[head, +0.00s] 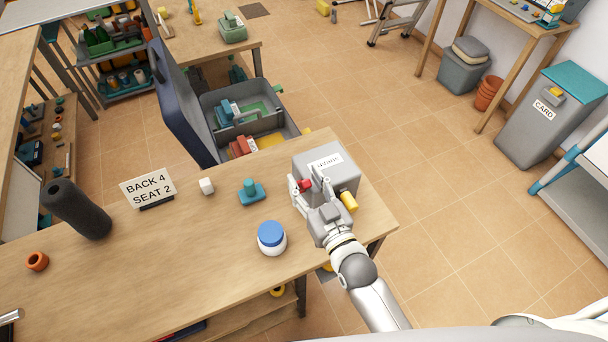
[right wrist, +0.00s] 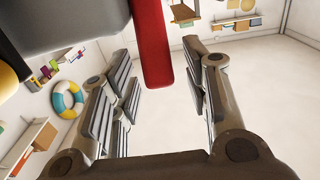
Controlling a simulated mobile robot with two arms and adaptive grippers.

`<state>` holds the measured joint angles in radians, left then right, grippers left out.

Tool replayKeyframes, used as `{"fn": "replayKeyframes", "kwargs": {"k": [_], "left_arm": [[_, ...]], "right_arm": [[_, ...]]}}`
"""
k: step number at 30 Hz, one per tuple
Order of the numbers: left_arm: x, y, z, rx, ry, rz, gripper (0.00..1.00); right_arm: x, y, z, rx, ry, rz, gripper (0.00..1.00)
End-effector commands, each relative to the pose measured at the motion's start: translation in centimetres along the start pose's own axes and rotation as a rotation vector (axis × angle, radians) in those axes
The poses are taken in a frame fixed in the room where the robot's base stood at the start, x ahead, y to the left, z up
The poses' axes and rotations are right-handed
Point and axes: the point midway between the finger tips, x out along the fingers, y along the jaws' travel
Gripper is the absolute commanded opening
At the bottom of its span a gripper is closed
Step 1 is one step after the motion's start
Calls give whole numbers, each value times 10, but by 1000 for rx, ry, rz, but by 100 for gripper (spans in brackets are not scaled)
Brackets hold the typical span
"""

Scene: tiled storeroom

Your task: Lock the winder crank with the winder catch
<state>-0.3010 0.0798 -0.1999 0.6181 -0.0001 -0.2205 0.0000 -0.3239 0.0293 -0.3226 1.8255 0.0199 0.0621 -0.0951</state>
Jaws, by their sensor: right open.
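The winder is a grey box (head: 343,178) with a white label, at the right end of the wooden table. A red part (head: 306,185), seemingly the catch, shows on its near left side. In the right wrist view it is a red bar (right wrist: 150,45) hanging down beside the grey body (right wrist: 60,22). A yellow cylinder (head: 349,202), perhaps the crank's grip, sticks out at the box's near right. My right gripper (head: 304,179) is open, its fingers either side of the red part; contact cannot be told. The crank's arm is mostly hidden. My left gripper is out of view.
A grey tote (head: 208,110) stands behind.

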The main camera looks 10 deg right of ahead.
Motion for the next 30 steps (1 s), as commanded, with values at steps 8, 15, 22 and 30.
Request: {"fn": "replayKeyframes", "kwargs": {"k": [8, 15, 22, 30], "left_arm": [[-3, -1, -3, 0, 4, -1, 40], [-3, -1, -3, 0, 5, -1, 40], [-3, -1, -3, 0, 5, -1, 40], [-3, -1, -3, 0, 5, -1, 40]], "right_arm": [[14, 0, 0, 1, 0, 0, 43], [14, 0, 0, 1, 0, 0, 40], [14, 0, 0, 1, 0, 0, 11], [13, 0, 0, 1, 0, 0, 0]]}}
